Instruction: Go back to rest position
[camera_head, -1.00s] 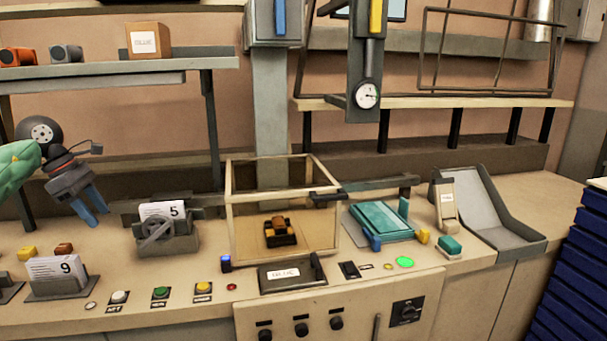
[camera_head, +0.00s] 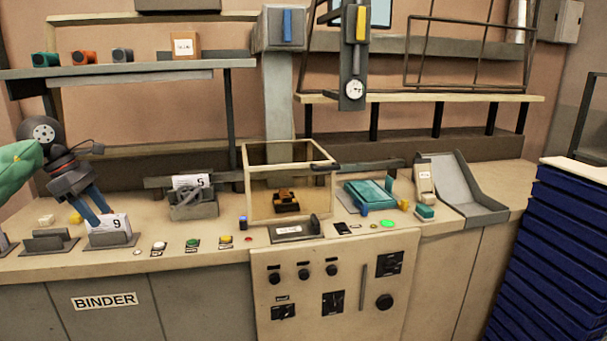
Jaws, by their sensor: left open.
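My left gripper (camera_head: 99,215) comes in from the left, with a dark body and blue fingers pointing down to the right. Its fingers are open, with no object seen held between them. In the picture, the fingertips overlap the upper left of a white card marked 9 (camera_head: 112,225), which stands in a grey holder (camera_head: 112,242). I cannot tell whether they touch it or only pass in front of or behind it. My green left forearm (camera_head: 18,165) shows at the left edge. My right gripper is not in view.
An empty-looking grey holder (camera_head: 48,243) stands left of the card. Behind are a second card holder (camera_head: 196,205) and a framed clear box (camera_head: 248,210) with an orange-black item inside. Buttons line the counter's front. A shelf (camera_head: 130,70) hangs above. Blue stacked trays (camera_head: 555,250) stand at right.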

